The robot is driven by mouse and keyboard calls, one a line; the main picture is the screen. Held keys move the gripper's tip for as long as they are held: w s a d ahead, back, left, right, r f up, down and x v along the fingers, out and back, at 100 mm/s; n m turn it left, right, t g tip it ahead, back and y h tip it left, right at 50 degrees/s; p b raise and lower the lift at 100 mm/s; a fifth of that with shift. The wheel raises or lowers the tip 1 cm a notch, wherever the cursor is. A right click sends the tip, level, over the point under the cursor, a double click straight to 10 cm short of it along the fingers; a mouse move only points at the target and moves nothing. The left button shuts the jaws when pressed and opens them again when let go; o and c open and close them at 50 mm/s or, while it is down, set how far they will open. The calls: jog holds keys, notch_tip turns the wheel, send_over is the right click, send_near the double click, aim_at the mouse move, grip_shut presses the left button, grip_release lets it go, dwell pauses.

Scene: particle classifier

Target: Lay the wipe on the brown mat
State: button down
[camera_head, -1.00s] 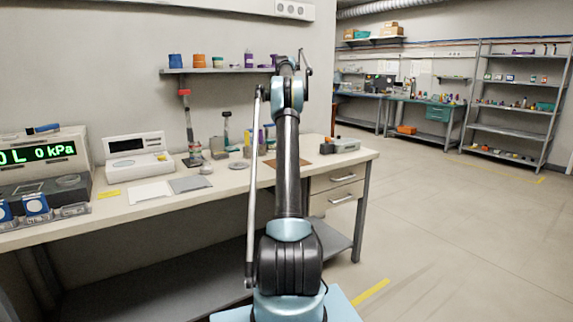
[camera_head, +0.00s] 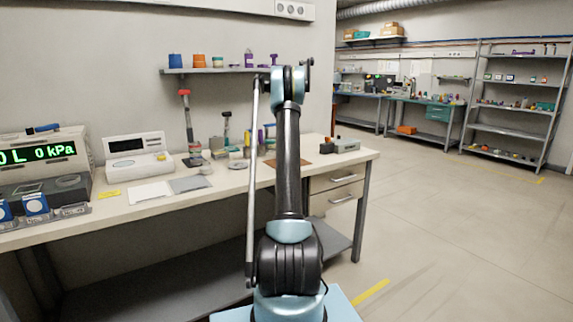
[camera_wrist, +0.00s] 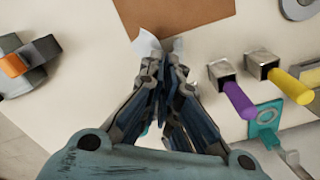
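The brown mat (camera_wrist: 185,22) lies flat on the bench, at the top of the wrist view. In the head view the mat (camera_head: 300,161) shows partly behind my arm. My gripper (camera_wrist: 162,62) points toward the mat's near edge in the wrist view, with its fingers close together. A crumpled white wipe (camera_wrist: 147,44) sticks out at the fingertips, overlapping the mat's lower left corner in the picture. Whether the wipe touches the mat, I cannot tell. In the head view my gripper is hidden behind my arm.
Right of my gripper in the wrist view are metal holders with a purple handle (camera_wrist: 238,100) and a yellow handle (camera_wrist: 290,86). A grey-and-orange device (camera_wrist: 27,65) lies left. A round metal disc (camera_wrist: 298,8) sits at top right.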

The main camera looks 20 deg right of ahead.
jog(key=s+a+f, duration=0.1)
jog(key=s+f, duration=0.3)
jog(key=s, duration=0.2)
jog(key=s+a+f, duration=0.2)
jog(key=s+f, duration=0.2)
jog(key=s, duration=0.2)
jog(key=s+a+f, duration=0.1)
jog(key=s+f, duration=0.2)
jog(key=s, duration=0.2)
jog(key=shift+s+a+f, duration=0.2)
jog(key=shift+s+f, duration=0.2)
jog(key=c, duration=1.4)
grip_release()
jog(key=shift+s+r+p, duration=0.2)
jog(key=shift+r+p, duration=0.1)
jog(key=shift+r, duration=0.2)
jog(key=shift+s+r+p, duration=0.15)
jog(key=shift+r+p, duration=0.1)
jog(key=shift+r, duration=0.2)
jog(key=s+r, duration=0.3)
jog(key=r, duration=0.5)
jog(key=shift+s+a, duration=0.15)
jog(key=shift+a, duration=0.3)
